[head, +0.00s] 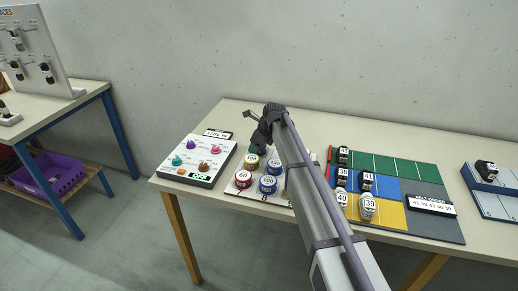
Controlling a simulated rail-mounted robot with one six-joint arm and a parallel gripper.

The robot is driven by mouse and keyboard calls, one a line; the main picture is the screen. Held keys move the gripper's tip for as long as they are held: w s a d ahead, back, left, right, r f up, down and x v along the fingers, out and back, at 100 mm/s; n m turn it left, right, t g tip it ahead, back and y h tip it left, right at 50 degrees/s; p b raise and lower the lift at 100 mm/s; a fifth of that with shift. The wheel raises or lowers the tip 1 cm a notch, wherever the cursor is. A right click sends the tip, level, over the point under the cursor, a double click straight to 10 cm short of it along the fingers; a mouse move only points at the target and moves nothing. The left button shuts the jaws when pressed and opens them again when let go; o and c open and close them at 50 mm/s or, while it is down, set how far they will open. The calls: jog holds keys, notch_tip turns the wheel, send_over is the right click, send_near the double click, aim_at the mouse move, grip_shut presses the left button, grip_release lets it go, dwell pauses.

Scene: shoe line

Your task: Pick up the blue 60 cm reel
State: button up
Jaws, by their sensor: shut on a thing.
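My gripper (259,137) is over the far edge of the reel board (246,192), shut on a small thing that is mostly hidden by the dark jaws. A dark teal patch shows just under the jaws; I cannot tell its label. On the board stand a yellow-rimmed reel (251,160), a red-rimmed reel marked 60 (243,176), a blue-rimmed reel marked 100 (268,184) and another blue-rimmed reel (274,167) whose number is too small to read surely. My arm hides the board's right part.
A grey panel (199,177) with coloured knobs stands left of the board. Right of my arm is a mat with green (395,165), blue and yellow areas and several numbered shoes (367,206). A blue-grey stand (493,190) is at far right. A gap separates the left table (62,110).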

jog(key=shift+c, duration=1.3)
